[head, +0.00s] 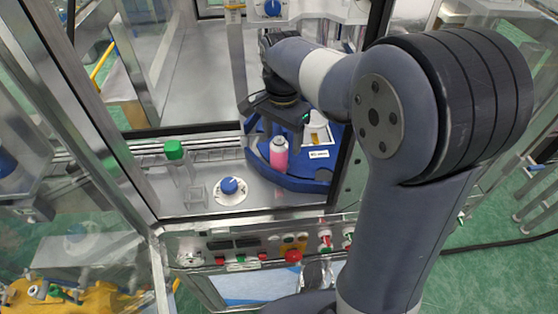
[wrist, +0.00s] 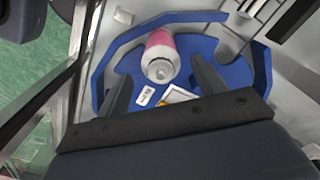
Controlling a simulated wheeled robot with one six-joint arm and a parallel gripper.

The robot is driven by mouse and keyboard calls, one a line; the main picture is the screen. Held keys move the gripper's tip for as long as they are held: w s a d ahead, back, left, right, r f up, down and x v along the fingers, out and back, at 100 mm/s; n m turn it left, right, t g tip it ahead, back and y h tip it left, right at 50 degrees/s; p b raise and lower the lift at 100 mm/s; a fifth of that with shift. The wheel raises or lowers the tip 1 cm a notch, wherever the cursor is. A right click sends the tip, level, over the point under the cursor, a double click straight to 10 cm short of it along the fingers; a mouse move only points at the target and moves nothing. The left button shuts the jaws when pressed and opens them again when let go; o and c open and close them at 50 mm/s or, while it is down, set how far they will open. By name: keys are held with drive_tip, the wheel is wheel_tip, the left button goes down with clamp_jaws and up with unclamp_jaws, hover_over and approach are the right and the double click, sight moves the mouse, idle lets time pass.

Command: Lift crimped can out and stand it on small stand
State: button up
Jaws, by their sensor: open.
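The can (head: 279,157) is pink with a pale top. It stands upright at the blue curved fixture (head: 300,181) inside the machine opening. In the wrist view the can (wrist: 161,58) appears between and just beyond the fingertips, with blue walls curving around it. My gripper (head: 277,126) is open and above the can in the head view. In the wrist view its fingers (wrist: 158,74) are spread, one on each side of the can, and hold nothing. I cannot tell clearly which item is the small stand.
A blue knob on a white disc (head: 231,188) and a green-capped post (head: 174,151) stand on the metal deck left of the fixture. A white label (head: 319,154) lies on the fixture. Metal frame posts border the opening, and a control panel (head: 260,249) runs along the front.

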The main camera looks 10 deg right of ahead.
sight(279, 150)
drive_tip(key=f, duration=0.2)
drive_tip(key=f+p, duration=0.1)
drive_tip(key=f, duration=0.1)
drive_tip(key=shift+s+a+f, duration=0.1)
drive_tip(key=shift+s+a, duration=0.05)
drive_tip(key=shift+a, duration=0.25)
drive_tip(key=shift+f, duration=0.55)
drive_tip(key=shift+c, duration=0.6)
drive_tip(key=c, duration=0.9)
drive_tip(key=shift+c, duration=0.2)
